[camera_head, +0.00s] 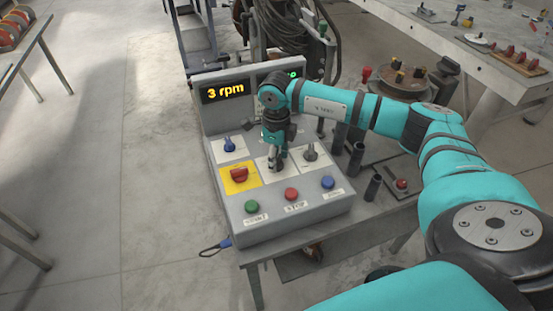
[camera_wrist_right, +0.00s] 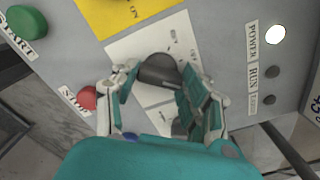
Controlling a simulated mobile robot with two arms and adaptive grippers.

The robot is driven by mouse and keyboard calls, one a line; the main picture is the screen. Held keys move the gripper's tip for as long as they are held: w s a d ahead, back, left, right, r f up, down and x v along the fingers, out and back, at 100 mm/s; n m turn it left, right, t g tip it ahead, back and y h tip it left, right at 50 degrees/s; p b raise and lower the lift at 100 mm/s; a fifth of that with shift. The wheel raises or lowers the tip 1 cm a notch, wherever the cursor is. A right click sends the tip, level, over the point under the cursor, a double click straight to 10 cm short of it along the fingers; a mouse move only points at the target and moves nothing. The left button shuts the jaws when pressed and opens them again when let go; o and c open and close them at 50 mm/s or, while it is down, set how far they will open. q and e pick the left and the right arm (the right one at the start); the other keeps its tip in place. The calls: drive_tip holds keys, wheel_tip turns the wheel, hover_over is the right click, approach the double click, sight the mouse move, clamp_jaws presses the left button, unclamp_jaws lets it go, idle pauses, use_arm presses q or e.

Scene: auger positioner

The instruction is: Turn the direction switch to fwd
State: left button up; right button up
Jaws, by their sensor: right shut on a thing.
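The direction switch appears to be the dark knob (camera_wrist_right: 158,70) between my right gripper's fingers, on a white plate (camera_head: 262,163) in the middle of the control box. Its plate lettering is too small to read, so I cannot tell its setting. My right gripper (camera_head: 276,163) reaches down onto this knob. In the right wrist view its fingers (camera_wrist_right: 160,95) stand on either side of the knob, shut on it. In the head view the gripper hides most of the knob. My left gripper is not in view.
The control box (camera_head: 310,212) also bears a blue knob (camera_head: 229,145), a grey knob (camera_head: 310,152), a red switch on yellow (camera_head: 239,174), and green (camera_head: 251,206), red (camera_head: 291,194) and blue (camera_head: 328,182) buttons. A display (camera_head: 225,91) reads 3 rpm. Dark upright cylinders (camera_head: 373,187) stand right.

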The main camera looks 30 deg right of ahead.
drive_tip(key=shift+m, duration=0.7)
drive_tip(key=o, duration=1.2)
drive_tip(key=shift+c, duration=0.2)
drive_tip(key=shift+r, duration=0.1)
wheel_tip(320, 180, up, 12)
